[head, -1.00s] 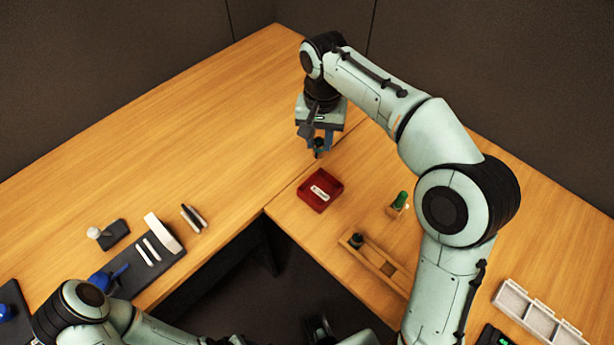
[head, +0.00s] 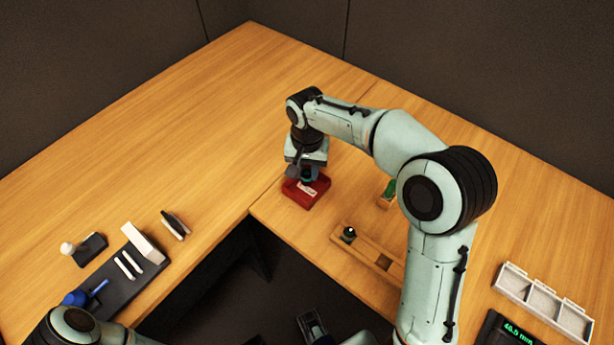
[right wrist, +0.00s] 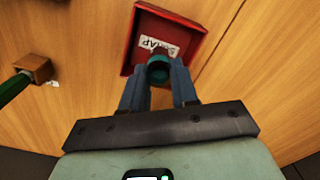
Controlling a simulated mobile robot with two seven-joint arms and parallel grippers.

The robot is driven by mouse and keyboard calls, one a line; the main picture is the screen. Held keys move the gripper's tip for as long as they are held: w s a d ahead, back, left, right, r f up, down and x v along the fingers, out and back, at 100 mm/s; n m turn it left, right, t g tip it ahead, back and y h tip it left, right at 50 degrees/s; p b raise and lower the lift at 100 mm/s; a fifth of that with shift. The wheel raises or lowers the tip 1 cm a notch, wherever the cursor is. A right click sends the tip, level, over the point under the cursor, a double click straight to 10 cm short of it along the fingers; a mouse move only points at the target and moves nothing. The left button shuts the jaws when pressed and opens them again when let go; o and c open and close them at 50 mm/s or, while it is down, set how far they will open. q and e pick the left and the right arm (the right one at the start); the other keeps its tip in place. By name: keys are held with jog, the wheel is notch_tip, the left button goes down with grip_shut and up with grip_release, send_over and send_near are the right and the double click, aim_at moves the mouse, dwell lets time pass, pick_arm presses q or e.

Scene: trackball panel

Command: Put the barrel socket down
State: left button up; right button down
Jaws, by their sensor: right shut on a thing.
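My right gripper (head: 307,180) is shut on the barrel socket, a short dark cylinder with a teal-green rim (right wrist: 158,70) in the right wrist view. The gripper holds it over the red tray (head: 303,202), which has a white label reading "SCRAP" in the right wrist view (right wrist: 129,50). The socket overlaps the tray's near part in that view. I cannot tell whether it touches the tray floor. My left arm enters at the lower left of the head view; a grey and black part (head: 311,325) at the bottom middle may be its gripper, but its jaws are unclear.
A wooden rack (head: 375,255) with a dark round piece (head: 349,234) stands nearer me. A small wooden block with a green-handled thing (head: 389,189) is right of the tray. A pale compartment tray (head: 545,300) and a green-digit display (head: 512,329) lie at right. The far table is clear.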

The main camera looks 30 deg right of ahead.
aim_at(307, 178)
jog(key=shift+f, duration=1.6)
jog(key=shift+f, duration=0.15)
jog(key=c, duration=1.1)
grip_release()
jog(key=shift+c, duration=0.2)
notch_tip(307, 178, up, 12)
jog(key=p, duration=0.1)
jog(key=shift+r+p, duration=0.2)
jog(key=shift+p, duration=0.15)
jog(key=shift+f, duration=0.1)
